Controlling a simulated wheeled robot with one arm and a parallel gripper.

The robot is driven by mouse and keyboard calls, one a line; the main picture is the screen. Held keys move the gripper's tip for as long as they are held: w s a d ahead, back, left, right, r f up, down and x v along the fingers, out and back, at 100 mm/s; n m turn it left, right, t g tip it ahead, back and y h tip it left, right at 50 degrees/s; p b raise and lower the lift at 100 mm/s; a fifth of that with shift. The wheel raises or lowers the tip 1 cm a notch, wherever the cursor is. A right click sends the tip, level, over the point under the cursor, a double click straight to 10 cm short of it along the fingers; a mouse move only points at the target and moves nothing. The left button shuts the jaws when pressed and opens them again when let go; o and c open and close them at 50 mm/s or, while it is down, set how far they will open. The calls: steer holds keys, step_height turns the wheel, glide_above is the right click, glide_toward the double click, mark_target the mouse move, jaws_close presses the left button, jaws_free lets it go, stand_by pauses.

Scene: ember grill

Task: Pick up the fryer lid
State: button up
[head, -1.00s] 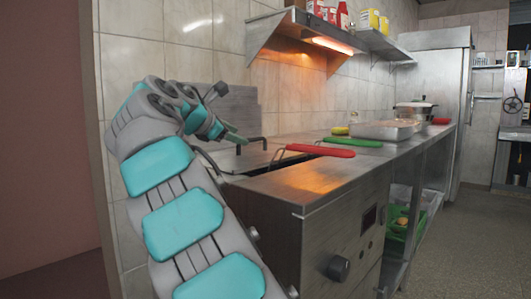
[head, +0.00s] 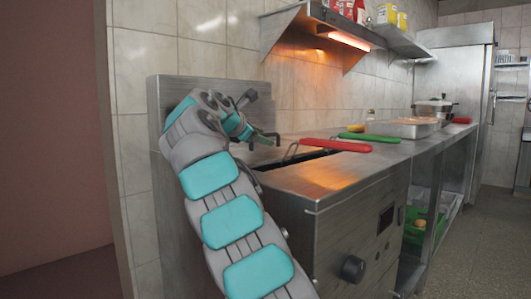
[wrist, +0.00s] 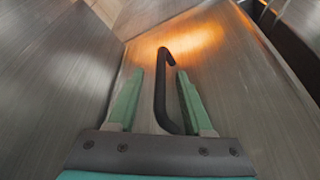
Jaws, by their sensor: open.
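The fryer lid (wrist: 225,85) is a flat, brushed-metal sheet with a thin black bent handle (wrist: 160,85). In the wrist view my gripper (wrist: 156,82) is open, with one pale green finger on each side of the handle. The handle stands between the fingers, and I see a gap on both sides. In the head view my gripper (head: 263,138) is over the back left of the steel fryer (head: 330,240); my arm hides most of the lid there.
A metal tray (head: 405,128) and a pot (head: 434,108) stand farther back. A lit shelf (head: 325,22) hangs above. Open floor (head: 490,235) lies at the right.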

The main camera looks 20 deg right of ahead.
steer(key=shift+w+d+f, duration=0.1)
steer(key=shift+w+d, duration=0.05)
steer(key=shift+d, duration=0.15)
jaws_close()
stand_by(1.3)
